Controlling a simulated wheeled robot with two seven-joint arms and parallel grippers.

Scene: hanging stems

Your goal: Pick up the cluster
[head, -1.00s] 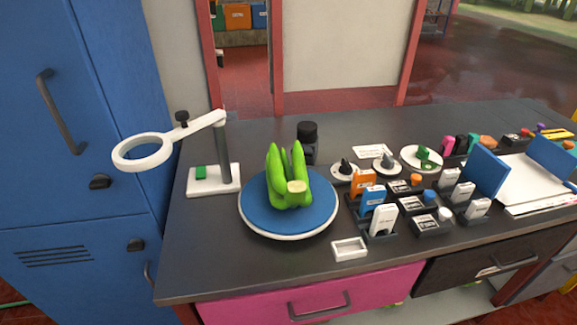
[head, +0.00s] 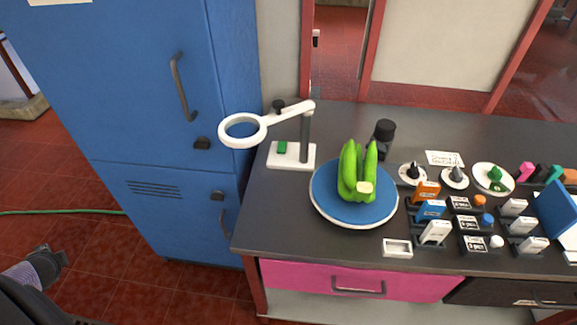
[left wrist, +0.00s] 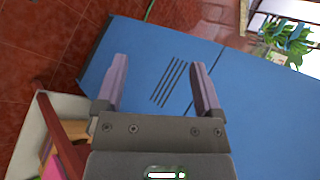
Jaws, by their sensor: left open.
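The cluster (head: 352,177) is a bunch of green bananas with a pale cut stem end facing me. It rests on a round blue plate (head: 327,199) with a white rim, on the dark counter. My left gripper (left wrist: 160,75) is open and empty in the left wrist view, with the blue cabinet's vented side beyond its fingers. The cluster does not show in that view. My right gripper is not in view.
A white ring stand (head: 291,157) is left of the plate, its ring (head: 243,130) reaching left. A black bottle (head: 383,135) stands behind the cluster. Card holders (head: 435,232) and small dishes (head: 491,179) crowd the right. The tall blue cabinet (head: 130,110) borders the counter's left.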

